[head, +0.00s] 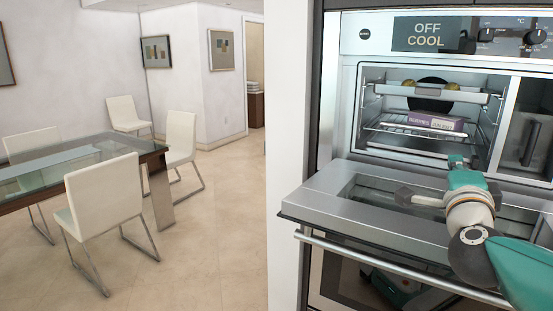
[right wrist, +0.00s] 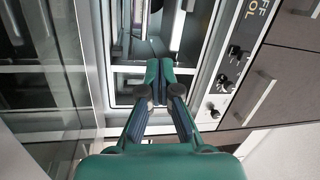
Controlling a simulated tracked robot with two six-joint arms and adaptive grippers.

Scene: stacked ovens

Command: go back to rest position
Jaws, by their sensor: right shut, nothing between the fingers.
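My right gripper (head: 457,162) is shut and empty, in front of the opening of the upper oven (head: 374,75) and above its lowered door (head: 325,190). In the right wrist view its closed fingers (right wrist: 158,72) point toward the oven front. A purple box (head: 432,121) lies on the wire rack inside the oven. A dark round thing with yellowish items beside it (head: 434,88) is behind the box, partly hidden by a metal bar. My left gripper is not in view.
The control panel (head: 433,34) reads "OFF COOL". The open door juts out below my right arm. A glass table (head: 75,160) with several white chairs (head: 105,193) stands at the left. The tiled floor between table and ovens is clear.

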